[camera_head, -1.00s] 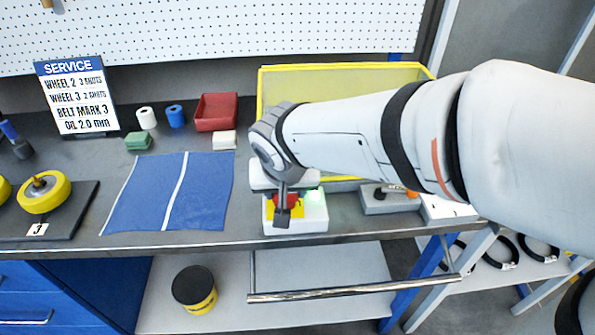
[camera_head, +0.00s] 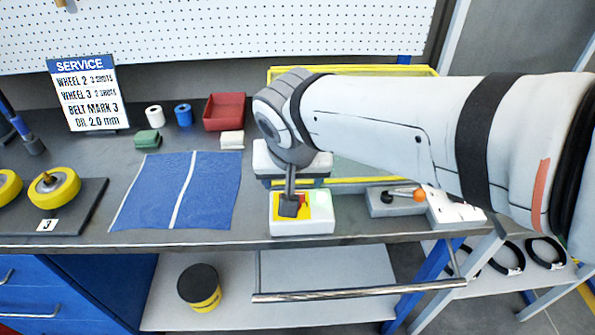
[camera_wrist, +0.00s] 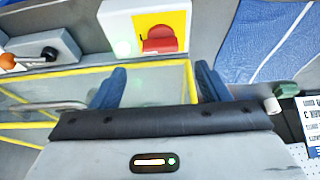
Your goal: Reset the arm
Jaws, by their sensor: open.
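My gripper (camera_head: 289,207) is over the white switch box with the yellow plate (camera_head: 318,226) at the bench's front edge. In the head view one dark finger covers part of the box's red knob; whether it touches cannot be told. In the wrist view the gripper (camera_wrist: 160,88) shows two blue-grey fingers spread apart with nothing between them. The switch box (camera_wrist: 115,22), its red knob (camera_wrist: 158,40) and a lit green lamp (camera_wrist: 122,48) lie beyond the fingertips there. My arm reaches in from the right and hides part of the bench.
A yellow-framed clear bin (camera_head: 350,71) stands behind my arm. A grey lever box with an orange knob (camera_head: 380,209) is right of the switch box. A blue cloth (camera_head: 205,190), red tray (camera_head: 224,112) and yellow wheel (camera_head: 54,188) are to the left. The bench front edge is close.

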